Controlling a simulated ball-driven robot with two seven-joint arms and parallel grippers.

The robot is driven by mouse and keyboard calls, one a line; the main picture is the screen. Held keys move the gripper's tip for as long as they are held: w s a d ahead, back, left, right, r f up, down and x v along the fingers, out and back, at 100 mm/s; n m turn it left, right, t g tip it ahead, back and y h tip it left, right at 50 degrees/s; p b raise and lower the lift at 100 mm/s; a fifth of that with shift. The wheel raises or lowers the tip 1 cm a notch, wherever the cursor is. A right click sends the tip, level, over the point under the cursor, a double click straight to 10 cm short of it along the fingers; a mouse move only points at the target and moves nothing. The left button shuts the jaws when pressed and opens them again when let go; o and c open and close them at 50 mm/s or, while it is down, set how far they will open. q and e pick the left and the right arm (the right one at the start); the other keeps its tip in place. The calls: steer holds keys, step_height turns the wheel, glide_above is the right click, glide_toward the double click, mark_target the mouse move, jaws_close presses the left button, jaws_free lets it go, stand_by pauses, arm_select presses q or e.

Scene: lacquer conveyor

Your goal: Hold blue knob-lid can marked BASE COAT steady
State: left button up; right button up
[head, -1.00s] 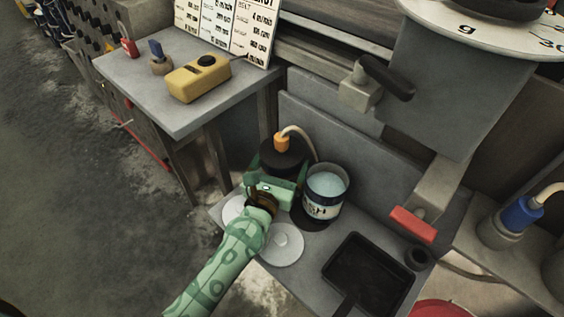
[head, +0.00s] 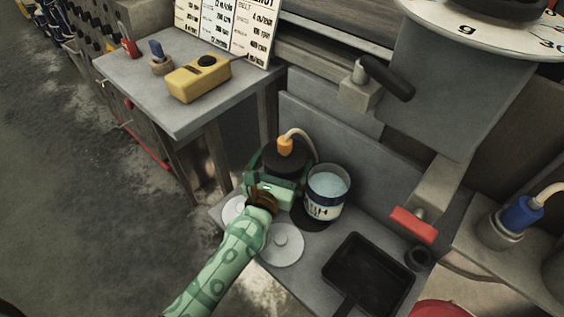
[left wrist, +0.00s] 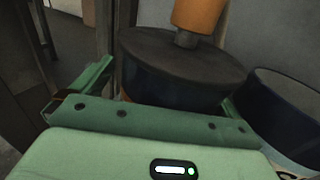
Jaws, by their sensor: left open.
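A can with a dark round lid (head: 287,160) stands on the low grey bench; an orange fitting (head: 285,146) with a pale hose sits on its lid. Its dark blue side (left wrist: 165,86) shows in the left wrist view; no marking on it can be read. My left gripper (head: 276,172) is open at this can, one finger on each side of it. In the left wrist view the can stands between the green fingers (left wrist: 160,100), and I cannot tell whether they touch it. My right gripper is not in view.
An open can of pale blue liquid (head: 325,208) stands close on the right. White knobbed lids (head: 281,246) lie in front on the bench. A black tray (head: 368,275) and a red-handled lever (head: 412,225) are further right. A table with a yellow box (head: 198,80) stands at back left.

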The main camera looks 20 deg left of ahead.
arm_select(q)
steer(key=c, duration=1.4)
steer(key=o, duration=1.4)
steer(key=shift+s, duration=0.1)
steer(key=s, duration=1.1)
steer(key=shift+s+d, duration=0.2)
steer(key=shift+s, duration=0.2)
